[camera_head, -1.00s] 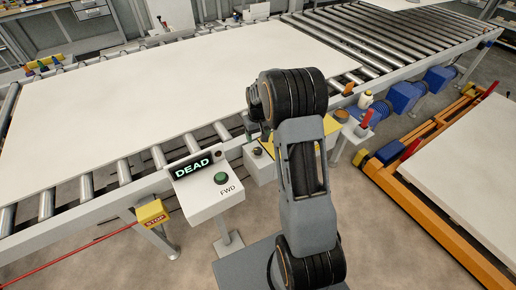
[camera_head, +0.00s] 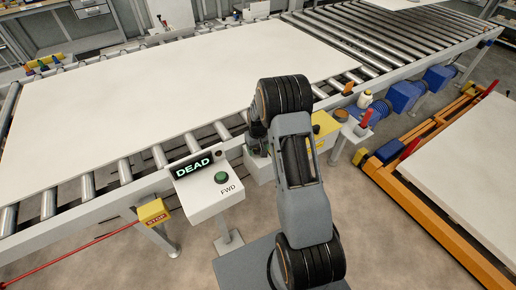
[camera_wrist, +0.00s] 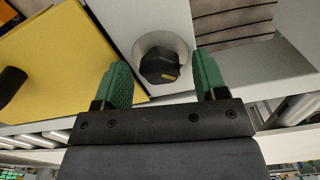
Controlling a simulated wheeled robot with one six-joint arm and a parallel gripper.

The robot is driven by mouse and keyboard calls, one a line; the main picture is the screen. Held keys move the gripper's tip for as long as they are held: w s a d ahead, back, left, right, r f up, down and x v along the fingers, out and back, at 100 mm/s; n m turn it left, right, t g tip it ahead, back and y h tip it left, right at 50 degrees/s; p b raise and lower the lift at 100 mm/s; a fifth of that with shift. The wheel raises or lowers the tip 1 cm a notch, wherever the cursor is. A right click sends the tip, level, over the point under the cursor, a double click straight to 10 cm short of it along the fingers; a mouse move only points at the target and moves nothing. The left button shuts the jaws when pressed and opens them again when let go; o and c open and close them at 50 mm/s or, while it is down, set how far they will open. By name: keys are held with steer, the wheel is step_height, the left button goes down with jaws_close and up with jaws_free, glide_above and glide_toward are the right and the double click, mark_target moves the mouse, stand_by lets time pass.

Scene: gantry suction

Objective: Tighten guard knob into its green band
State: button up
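A black knob (camera_wrist: 157,67) with a small yellow mark sits in a pale round collar on a light grey housing (camera_wrist: 150,18) in the wrist view. My gripper (camera_wrist: 164,74) is open. Its two green-padded fingers stand on either side of the knob, with a gap on each side. No green band can be made out around the knob. In the head view my gripper (camera_head: 257,143) is a dark shape over the grey box beside the conveyor, and the knob is hidden there. The yellow guard (camera_head: 324,127) is partly behind my arm; it also shows in the wrist view (camera_wrist: 55,65).
A black handle (camera_wrist: 12,84) stands out from the yellow guard. A control box (camera_head: 208,191) with a DEAD display and a green button is left of my arm. A STOP box (camera_head: 153,212) is further left. A white board (camera_head: 150,95) lies on the conveyor rollers.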

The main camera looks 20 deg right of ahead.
mark_target(258, 149)
steer(key=c, duration=0.8)
steer(key=shift+f+m+b, duration=0.2)
steer(key=shift+m+b, duration=0.3)
steer(key=shift+b, duration=0.2)
steer(key=shift+c, duration=0.2)
steer(key=shift+r+m, duration=0.2)
steer(key=shift+m, duration=0.4)
steer(key=o, duration=0.9)
steer(key=shift+r, duration=0.1)
step_height(258, 149, up, 14)
steer(key=shift+f+b, duration=0.2)
steer(key=shift+b, duration=0.55)
